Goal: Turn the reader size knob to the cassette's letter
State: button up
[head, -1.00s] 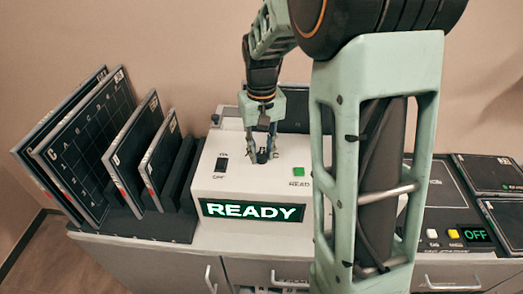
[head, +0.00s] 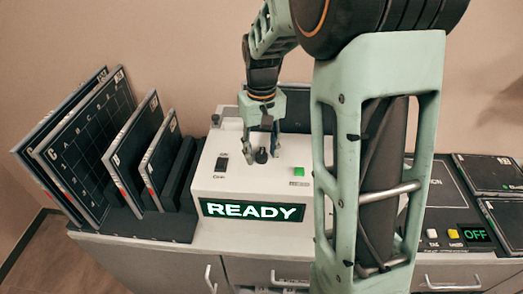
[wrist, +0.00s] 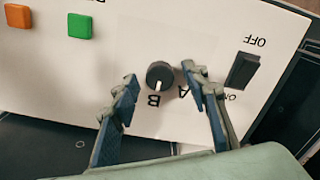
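The reader (head: 240,180) is a white box with a lit READY display (head: 252,211). Its size knob (head: 261,156) is small, round and black; it shows clearly in the wrist view (wrist: 160,74). Several dark cassettes (head: 87,150) lean in a rack at left; I cannot tell which letter applies.
The reader also has a black ON/OFF switch (wrist: 243,70), a green button (head: 299,172) and an orange button (wrist: 18,16). A dark panel with an OFF display (head: 475,235) and flat plates (head: 490,172) is at right. My arm hides the counter between.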

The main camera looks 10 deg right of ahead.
aim_at(262, 154)
notch_tip(262, 154, up, 12)
dwell(0.6)
